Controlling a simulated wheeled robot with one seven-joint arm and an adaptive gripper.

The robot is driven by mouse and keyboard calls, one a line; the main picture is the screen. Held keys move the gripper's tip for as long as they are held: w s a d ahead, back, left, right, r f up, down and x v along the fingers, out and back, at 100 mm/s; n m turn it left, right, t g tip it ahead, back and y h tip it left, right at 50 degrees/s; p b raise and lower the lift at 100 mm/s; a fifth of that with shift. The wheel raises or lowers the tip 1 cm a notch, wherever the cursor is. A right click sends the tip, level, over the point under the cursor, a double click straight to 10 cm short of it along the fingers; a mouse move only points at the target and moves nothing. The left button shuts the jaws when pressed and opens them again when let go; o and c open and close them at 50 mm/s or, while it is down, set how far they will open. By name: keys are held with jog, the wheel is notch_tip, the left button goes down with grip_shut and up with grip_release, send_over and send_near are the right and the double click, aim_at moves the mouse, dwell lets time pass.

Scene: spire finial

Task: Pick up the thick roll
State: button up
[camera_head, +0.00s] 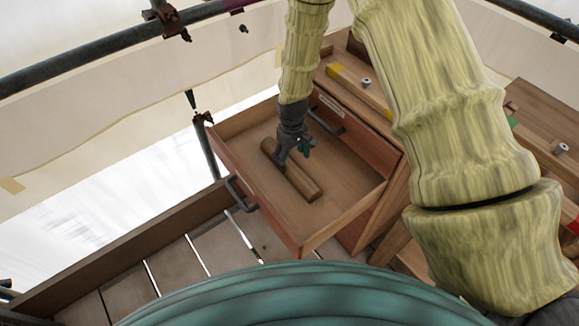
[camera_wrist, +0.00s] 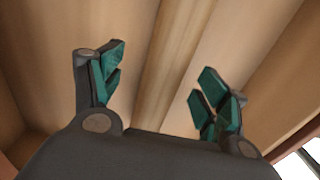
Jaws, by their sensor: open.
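A thick brown wooden roll (camera_head: 297,177) lies on the floor of an open drawer (camera_head: 345,222), slanting from upper left to lower right in the head view. My gripper (camera_head: 293,158) is at the roll's upper part, inside the drawer. In the wrist view the roll (camera_wrist: 165,65) runs lengthwise between the two open fingers of my gripper (camera_wrist: 162,92). The fingers stand apart from it on both sides, with nothing held. In the head view the gripper hides a small part of the roll.
The drawer walls surround the gripper, and a handle (camera_head: 241,194) is on the drawer's front. The wooden cabinet (camera_head: 385,130) behind carries a yellow-ended bar (camera_head: 360,91) and small metal pieces. A workbench with coloured items is at right. Metal poles and pale sheeting enclose the deck.

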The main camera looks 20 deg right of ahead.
aim_at(290, 162)
jog(key=shift+s+a+f, duration=0.25)
jog(key=shift+s+f, duration=0.05)
jog(key=shift+f, duration=0.2)
jog(key=f, duration=0.3)
jog(key=shift+w+a+p, duration=0.1)
jog(key=shift+w+p, duration=0.1)
jog(key=shift+p, duration=0.1)
jog(key=shift+s+f, duration=0.15)
jog(key=c, duration=1.3)
